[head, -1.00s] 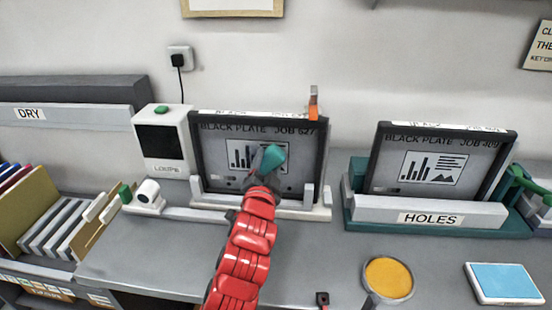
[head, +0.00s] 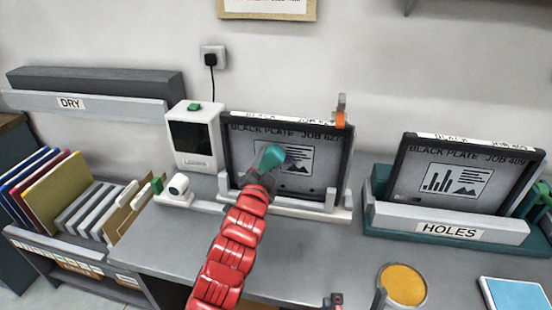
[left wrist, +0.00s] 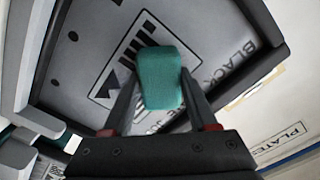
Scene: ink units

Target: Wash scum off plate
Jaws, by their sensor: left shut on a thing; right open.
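My left gripper (head: 264,172) is shut on a teal sponge (head: 269,158). It holds the sponge in front of the black-framed grey plate marked JOB 627 (head: 330,165); I cannot tell whether they touch. The sponge hides much of the plate's bar chart. In the left wrist view the sponge (left wrist: 160,78) sits between both fingers, over the plate (left wrist: 75,62). Several dark round spots show on that plate; whether they are scum is unclear. My right gripper (head: 358,300) is open and empty at the bottom edge, mostly out of view.
A second plate, JOB 409 (head: 410,190), stands in the HOLES rack (head: 450,231) at right. A yellow round pad (head: 403,284) and a blue pad (head: 518,297) lie in front. A white box (head: 193,160) stands left of the first plate. The grey counter (head: 215,250) is partly clear.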

